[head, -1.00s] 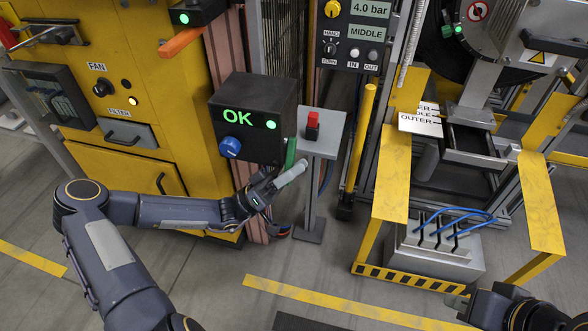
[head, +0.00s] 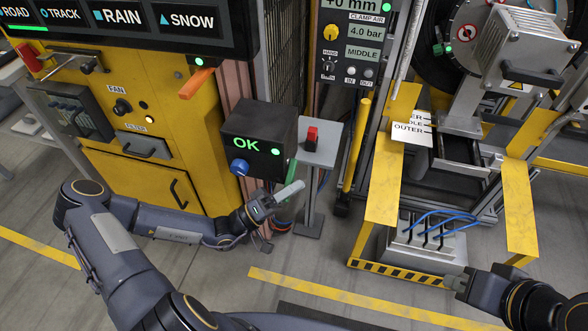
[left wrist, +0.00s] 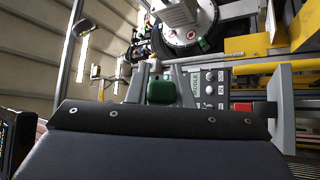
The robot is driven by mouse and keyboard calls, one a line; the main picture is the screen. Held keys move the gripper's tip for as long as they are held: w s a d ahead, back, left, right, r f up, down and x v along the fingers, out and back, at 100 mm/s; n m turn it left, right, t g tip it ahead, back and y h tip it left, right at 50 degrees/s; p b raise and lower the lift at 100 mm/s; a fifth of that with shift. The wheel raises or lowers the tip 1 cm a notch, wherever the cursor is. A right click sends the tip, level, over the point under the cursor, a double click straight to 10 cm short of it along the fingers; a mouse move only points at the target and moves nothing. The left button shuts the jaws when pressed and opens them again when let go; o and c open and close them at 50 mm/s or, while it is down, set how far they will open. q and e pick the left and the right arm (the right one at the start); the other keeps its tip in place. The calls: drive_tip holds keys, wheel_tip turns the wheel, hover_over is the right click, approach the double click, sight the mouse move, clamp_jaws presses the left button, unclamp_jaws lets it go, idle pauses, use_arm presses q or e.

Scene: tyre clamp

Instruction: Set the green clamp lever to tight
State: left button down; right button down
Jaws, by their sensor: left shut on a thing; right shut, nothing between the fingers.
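The green clamp lever (head: 292,172) shows as a narrow green strip at the right side of a black box (head: 256,122) with a lit OK. My left gripper (head: 284,195) is at its lower end, shut on the lever. In the left wrist view, a rounded green end of the lever (left wrist: 160,90) sits between the grey fingers. The fingers hide part of the lever, and I cannot read any loose or tight mark. My right gripper (head: 457,283) is shut and empty at the lower right, far from the lever.
A grey stand (head: 318,150) with a red button (head: 312,134) is close right of the lever. A yellow pole (head: 355,145) and yellow-framed machine stand to the right. Open floor lies in front.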

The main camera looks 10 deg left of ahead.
use_arm(q)
drive_tip(key=r+n+y+p, duration=0.1)
drive_tip(key=n+p, duration=0.1)
drive_tip(key=p, duration=0.3)
drive_tip(key=r+n+y+p, duration=0.1)
drive_tip(key=n+y+p, duration=0.1)
drive_tip(key=p, duration=0.2)
drive_tip(key=s+r+n+g+y+p, duration=0.1)
drive_tip(key=n+p, duration=0.1)
drive_tip(key=p, duration=0.3)
drive_tip(key=shift+r+y+p, duration=0.35)
drive_tip(key=shift+y, duration=0.05)
drive_tip(key=shift+n+g+p, duration=0.3)
drive_tip(key=shift+n+p, duration=0.1)
drive_tip(key=shift+p, duration=0.15)
drive_tip(key=shift+a, duration=0.1)
drive_tip(key=c, duration=1.3)
unclamp_jaws()
drive_tip(key=shift+f, duration=0.1)
drive_tip(key=b, duration=0.1)
approach(291, 183)
drive_tip(key=shift+s+d+r, duration=0.1)
drive_tip(key=shift+d+r, duration=0.9)
drive_tip(key=shift+r, duration=0.05)
